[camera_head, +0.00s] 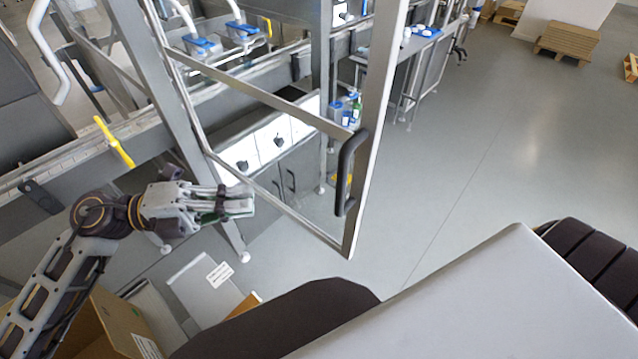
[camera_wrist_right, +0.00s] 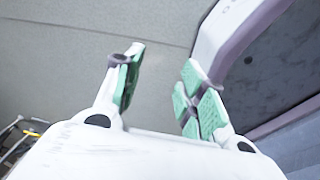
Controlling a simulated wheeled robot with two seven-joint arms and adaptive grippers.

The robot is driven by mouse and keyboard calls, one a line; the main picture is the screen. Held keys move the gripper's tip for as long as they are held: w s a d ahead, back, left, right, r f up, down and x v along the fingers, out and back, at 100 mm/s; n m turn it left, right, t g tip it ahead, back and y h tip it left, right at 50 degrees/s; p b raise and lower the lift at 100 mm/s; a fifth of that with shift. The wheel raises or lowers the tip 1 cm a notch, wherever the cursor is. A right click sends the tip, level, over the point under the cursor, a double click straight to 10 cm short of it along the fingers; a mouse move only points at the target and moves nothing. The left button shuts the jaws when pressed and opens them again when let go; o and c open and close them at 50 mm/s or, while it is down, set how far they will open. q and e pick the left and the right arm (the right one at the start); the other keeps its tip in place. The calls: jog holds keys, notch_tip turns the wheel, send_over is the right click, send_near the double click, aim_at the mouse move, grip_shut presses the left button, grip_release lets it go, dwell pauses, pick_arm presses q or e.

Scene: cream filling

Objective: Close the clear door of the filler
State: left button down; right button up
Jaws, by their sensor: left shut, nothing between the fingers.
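The clear door (camera_head: 355,130) of the filler stands swung open, its metal frame reaching out over the floor in the head view. A black handle (camera_head: 348,172) sits on the door's outer upright. My left gripper (camera_head: 250,203) is shut and empty, at the left of the door's lower frame bar; I cannot tell whether it touches the bar. The filler's frame (camera_head: 165,90) and conveyor are behind it. In the right wrist view my right gripper (camera_wrist_right: 158,92) is open with nothing between its green-padded fingers; it does not show in the head view.
An open cardboard box (camera_head: 112,325) stands at the lower left, with a grey labelled panel (camera_head: 203,285) beside it. A yellow lever (camera_head: 114,141) sits on the conveyor. Wooden pallets (camera_head: 568,42) lie far off. The floor (camera_head: 470,130) right of the door is clear.

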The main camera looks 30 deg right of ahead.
pick_arm(q)
jog(key=shift+s+d+r+g, duration=0.1)
jog(key=shift+s+d+g, duration=0.25)
jog(key=shift+s, duration=0.5)
pick_arm(e)
jog(key=shift+s+a+f, duration=0.1)
jog(key=shift+s+a, duration=0.15)
jog(key=shift+a, duration=0.2)
jog(key=shift+s+a+f, duration=0.1)
jog(key=shift+s+a, duration=0.1)
jog(key=shift+a, duration=0.25)
pick_arm(q)
jog(key=shift+d, duration=0.2)
pick_arm(e)
jog(key=shift+r, duration=0.15)
pick_arm(q)
jog(key=p, duration=0.3)
send_near(351, 184)
jog(key=s+x, duration=0.1)
jog(key=x, duration=0.3)
jog(key=shift+w+d+f, duration=0.2)
jog(key=shift+w+d, duration=0.3)
jog(key=shift+d, duration=0.05)
pick_arm(e)
jog(key=shift+s+a+r+m+y, duration=0.15)
jog(key=shift+a+r, duration=0.45)
jog(key=shift+a, duration=0.05)
jog(key=shift+s+a+r+m+y, duration=0.1)
jog(key=shift+a+r+m+y, duration=0.05)
jog(key=shift+a+r, duration=0.5)
